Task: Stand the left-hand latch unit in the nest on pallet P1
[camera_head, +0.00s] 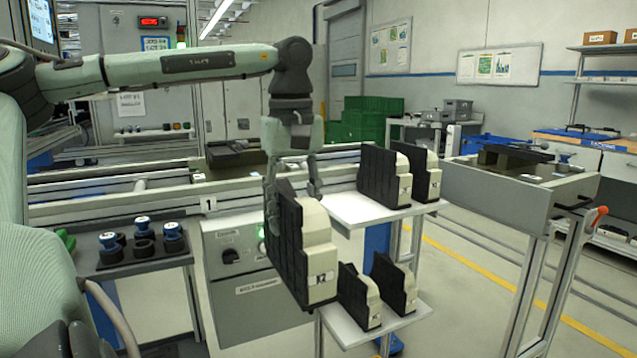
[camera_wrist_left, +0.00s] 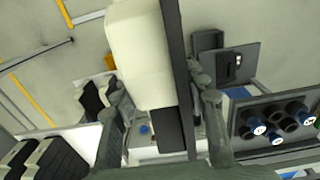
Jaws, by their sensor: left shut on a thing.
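My left gripper (camera_head: 292,188) is shut on a latch unit (camera_head: 319,255), a tall black and cream block with a small label low on its cream face. The unit hangs roughly upright in front of the white shelf rack, clear of the conveyor. In the left wrist view my left gripper (camera_wrist_left: 160,112) has a finger on each side of the unit (camera_wrist_left: 138,50). A dark fixture (camera_head: 236,155) lies on the conveyor behind the number 1 sign; I cannot tell whether it is pallet P1, and no nest is clear. My right gripper is not in view.
Two similar units (camera_head: 383,178) stand on the upper white shelf (camera_head: 345,211), and two smaller ones (camera_head: 358,297) on the lower. A dark tray (camera_head: 130,258) with blue-topped parts is at left. Another dark fixture (camera_head: 515,158) lies on the right-hand conveyor.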

